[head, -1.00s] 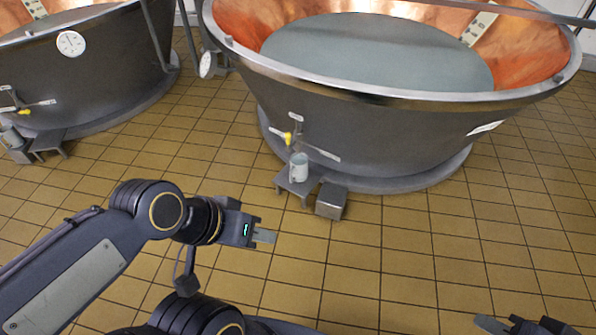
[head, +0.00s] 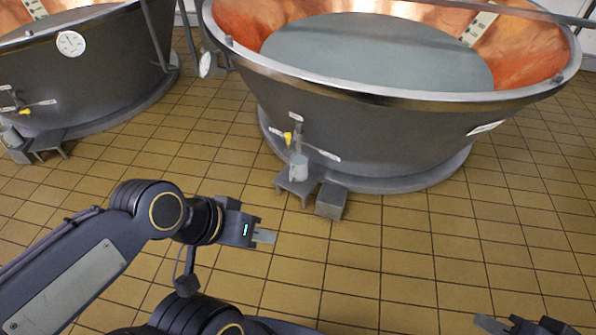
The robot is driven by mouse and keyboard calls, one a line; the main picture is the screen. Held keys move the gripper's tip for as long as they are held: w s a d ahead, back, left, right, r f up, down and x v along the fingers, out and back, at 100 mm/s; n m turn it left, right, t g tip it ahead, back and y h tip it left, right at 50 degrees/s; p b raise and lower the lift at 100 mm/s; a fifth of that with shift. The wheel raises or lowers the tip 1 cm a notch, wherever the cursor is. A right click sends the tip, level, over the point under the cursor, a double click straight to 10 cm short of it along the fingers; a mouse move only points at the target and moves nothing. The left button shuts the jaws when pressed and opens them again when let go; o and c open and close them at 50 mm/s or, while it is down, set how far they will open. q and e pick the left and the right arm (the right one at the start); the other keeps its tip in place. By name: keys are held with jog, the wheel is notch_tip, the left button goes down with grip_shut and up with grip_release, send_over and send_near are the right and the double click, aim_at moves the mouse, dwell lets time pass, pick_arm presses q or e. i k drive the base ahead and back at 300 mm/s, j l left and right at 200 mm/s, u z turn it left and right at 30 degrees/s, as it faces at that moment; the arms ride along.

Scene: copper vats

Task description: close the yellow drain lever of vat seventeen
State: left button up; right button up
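A large copper-lined vat (head: 370,135) stands ahead of me, filled with pale liquid. A small yellow drain lever (head: 288,138) shows on its lower front, beside a drain pipe. A second vat (head: 90,75) at the left has its own yellow lever (head: 24,112). I cannot read any number, so I cannot tell which vat is seventeen. My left gripper (head: 264,236) is over the floor in front of the middle vat, apart from its lever and touching nothing. My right gripper (head: 497,324) is partly in view at the bottom right edge. Neither finger gap shows clearly.
Below the middle lever, a pale jug (head: 299,167) stands on a small grey stand (head: 296,185), with a grey block (head: 331,201) beside it. Another low stand (head: 49,142) is by the left vat. The tiled floor (head: 400,250) between me and the vats is clear.

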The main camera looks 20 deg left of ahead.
aim_at(289, 147)
jog(key=i+j, duration=0.2)
jog(key=j, duration=0.15)
jog(key=i+j, duration=0.2)
jog(key=j, duration=0.2)
jog(key=i+j, duration=0.2)
jog(key=j, duration=0.15)
jog(key=i+j+z, duration=0.1)
jog(key=j, duration=0.25)
jog(key=i, duration=0.05)
